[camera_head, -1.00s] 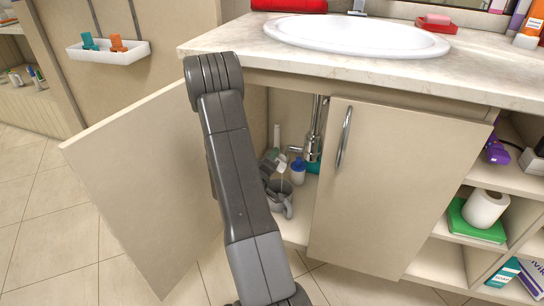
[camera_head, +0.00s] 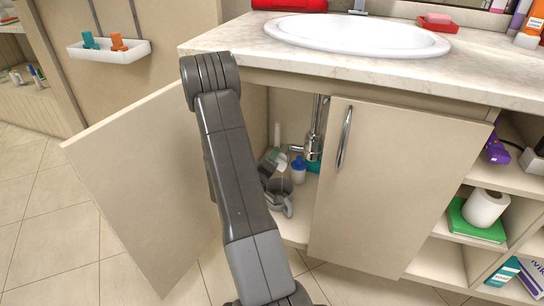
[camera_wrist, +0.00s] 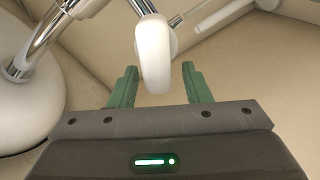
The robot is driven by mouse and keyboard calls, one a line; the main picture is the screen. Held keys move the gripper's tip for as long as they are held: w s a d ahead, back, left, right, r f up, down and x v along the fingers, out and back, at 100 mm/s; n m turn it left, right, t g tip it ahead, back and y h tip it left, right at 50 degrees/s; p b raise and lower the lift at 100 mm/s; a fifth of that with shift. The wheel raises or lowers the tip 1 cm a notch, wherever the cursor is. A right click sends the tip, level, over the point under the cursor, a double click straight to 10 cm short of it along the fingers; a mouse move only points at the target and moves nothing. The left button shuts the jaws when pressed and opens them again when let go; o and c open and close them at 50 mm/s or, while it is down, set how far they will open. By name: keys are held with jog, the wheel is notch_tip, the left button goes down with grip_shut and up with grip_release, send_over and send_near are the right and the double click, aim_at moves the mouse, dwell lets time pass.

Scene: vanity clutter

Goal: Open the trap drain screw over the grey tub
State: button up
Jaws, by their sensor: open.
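In the wrist view, my gripper (camera_wrist: 160,68) is open, with a green finger on each side of a pale, rounded piece, which looks like the drain screw (camera_wrist: 153,52). I cannot tell whether the fingers touch it. A chrome pipe (camera_wrist: 62,22) runs up beside it. In the head view, the chrome trap (camera_head: 312,148) hangs under the sink inside the cabinet. A grey tub (camera_head: 279,199) stands on the cabinet floor below it, partly hidden by my arm. My gripper cannot be made out in the head view.
The left cabinet door (camera_head: 140,180) is swung wide open; the right door (camera_head: 375,190) stands beside the opening. A blue-and-white bottle (camera_head: 299,172) and other containers crowd the cabinet floor. The white basin (camera_head: 358,40) sits in the countertop above.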

jog(key=p+v, duration=0.1)
jog(key=v, duration=1.1)
jog(key=shift+s+p, duration=0.3)
jog(key=shift+p, duration=0.1)
jog(key=b+x, duration=0.2)
jog(key=x, duration=1.2)
jog(key=shift+a, duration=0.1)
